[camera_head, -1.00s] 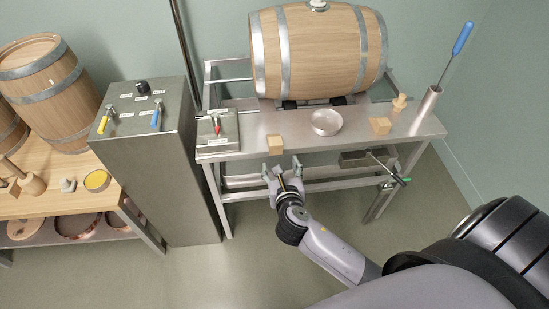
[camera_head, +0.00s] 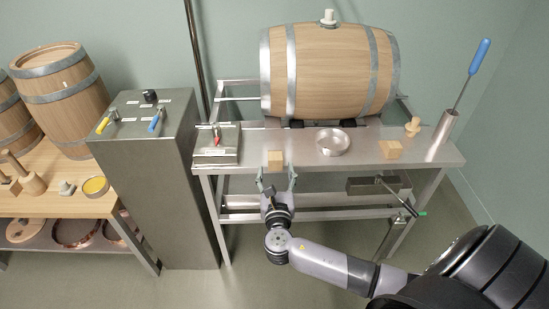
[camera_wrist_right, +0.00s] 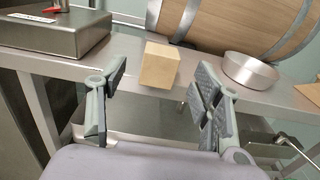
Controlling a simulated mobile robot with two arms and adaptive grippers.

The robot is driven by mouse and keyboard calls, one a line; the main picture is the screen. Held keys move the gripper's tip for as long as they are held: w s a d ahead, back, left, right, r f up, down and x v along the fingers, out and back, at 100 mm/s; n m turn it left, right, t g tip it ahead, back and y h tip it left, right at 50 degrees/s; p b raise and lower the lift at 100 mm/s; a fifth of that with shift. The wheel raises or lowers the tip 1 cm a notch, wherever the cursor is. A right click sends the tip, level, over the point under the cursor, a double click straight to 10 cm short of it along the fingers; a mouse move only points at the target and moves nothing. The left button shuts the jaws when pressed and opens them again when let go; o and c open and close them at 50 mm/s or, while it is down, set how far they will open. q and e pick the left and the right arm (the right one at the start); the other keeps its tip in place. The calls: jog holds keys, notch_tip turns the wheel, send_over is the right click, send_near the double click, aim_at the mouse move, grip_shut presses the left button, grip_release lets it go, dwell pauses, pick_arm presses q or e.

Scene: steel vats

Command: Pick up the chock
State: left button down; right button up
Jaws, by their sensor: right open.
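A small wooden block, the chock (camera_head: 275,159), sits at the front edge of the steel bench (camera_head: 308,160). In the right wrist view the chock (camera_wrist_right: 159,66) is a light wood cube seen between and beyond my fingers. My right gripper (camera_head: 276,178) is open and empty just in front of the bench edge, its fingers pointing at the chock with a gap on both sides. The right wrist view also shows the gripper (camera_wrist_right: 161,84) apart from the block. A second wooden block (camera_head: 390,150) stands further right on the bench. My left gripper is not in view.
A barrel (camera_head: 335,72) lies behind. A wooden bung (camera_head: 412,127) and a steel tube with a blue-handled tool (camera_head: 443,133) are at the right.

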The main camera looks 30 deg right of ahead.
aim_at(275, 152)
jog(key=x, duration=0.2)
jog(key=shift+w+d, duration=0.2)
jog(key=shift+w, duration=0.15)
jog(key=x, duration=0.4)
jog(key=shift+r+p, duration=0.25)
jog(key=shift+p, duration=0.1)
jog(key=shift+w+d, duration=0.35)
jog(key=shift+w, duration=0.15)
jog(key=shift+c, duration=0.6)
jog(key=c, duration=1.2)
